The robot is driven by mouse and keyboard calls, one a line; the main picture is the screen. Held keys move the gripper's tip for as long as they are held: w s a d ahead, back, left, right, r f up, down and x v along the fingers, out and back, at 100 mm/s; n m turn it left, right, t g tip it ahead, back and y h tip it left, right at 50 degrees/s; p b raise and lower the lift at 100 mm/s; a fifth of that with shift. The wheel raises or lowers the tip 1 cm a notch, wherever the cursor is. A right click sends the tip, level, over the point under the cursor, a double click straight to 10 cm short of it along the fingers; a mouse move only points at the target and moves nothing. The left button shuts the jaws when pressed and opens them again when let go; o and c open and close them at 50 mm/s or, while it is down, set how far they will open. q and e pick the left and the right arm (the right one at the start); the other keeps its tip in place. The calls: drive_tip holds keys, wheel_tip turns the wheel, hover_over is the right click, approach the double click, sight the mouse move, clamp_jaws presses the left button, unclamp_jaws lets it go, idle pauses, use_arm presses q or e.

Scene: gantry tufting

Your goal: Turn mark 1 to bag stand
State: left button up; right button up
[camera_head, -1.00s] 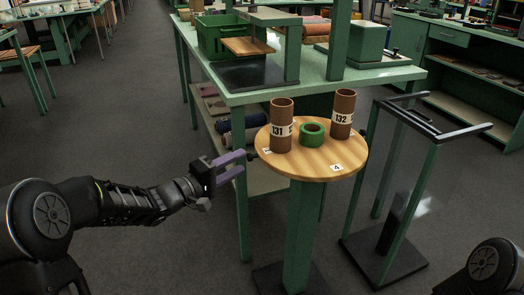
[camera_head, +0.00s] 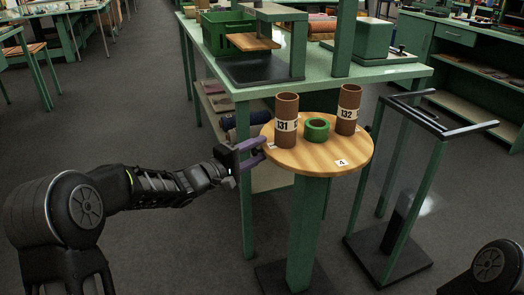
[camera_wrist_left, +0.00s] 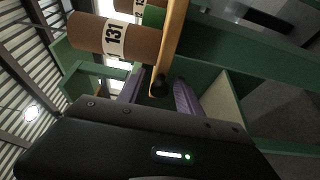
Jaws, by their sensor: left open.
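A round wooden turntable (camera_head: 318,165) stands on a green post. It carries brown tubes marked 131 (camera_head: 286,108) and 132 (camera_head: 347,98), with a green tape roll (camera_head: 316,130) between them. Mark 4 (camera_head: 341,163) faces front; a small label at the left rim is unreadable, and I cannot make out mark 1. The bag stand (camera_head: 440,130), a green frame with black top rails, is at the right. My left gripper (camera_head: 262,149) is open at the turntable's left rim. In the left wrist view, a dark knob (camera_wrist_left: 158,86) on the rim lies between its fingers; contact is unclear.
A green workbench (camera_head: 345,82) with a green crate (camera_head: 222,38) stands close behind the turntable. Its lower shelf holds rolls near my left gripper. Open floor lies at the front left. My right gripper is out of view.

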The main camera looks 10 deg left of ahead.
use_arm(q)
drive_tip(key=shift+x, duration=0.95)
drive_tip(key=shift+s, duration=0.1)
drive_tip(key=shift+c, duration=0.4)
clamp_jaws()
